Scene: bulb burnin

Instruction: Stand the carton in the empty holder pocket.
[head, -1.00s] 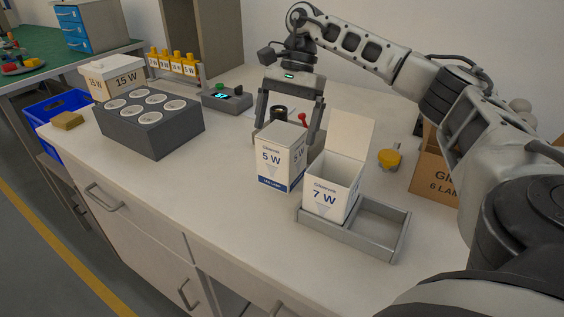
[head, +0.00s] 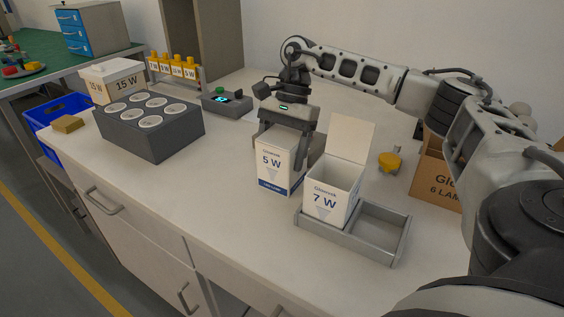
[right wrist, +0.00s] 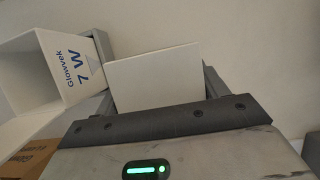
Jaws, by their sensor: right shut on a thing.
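A closed white 5 W carton (head: 279,170) stands upright on the bench, left of the grey holder (head: 350,247). My right gripper (head: 286,143) is shut on this carton from above, a finger on each side near its top. The right wrist view shows the carton's plain white top (right wrist: 155,78) between the fingers. The holder's left pocket holds an open-lidded 7 W carton (head: 331,190). Its right pocket (head: 380,225) is empty. The 7 W carton also shows in the right wrist view (right wrist: 70,65). My left gripper is out of view.
A dark block with several round white-topped sockets (head: 150,135) stands to the left, a 15 W carton (head: 120,78) behind it. A small control box (head: 228,101) is at the back. A yellow knob-like object (head: 389,162) and a brown cardboard box (head: 437,178) lie beyond the holder.

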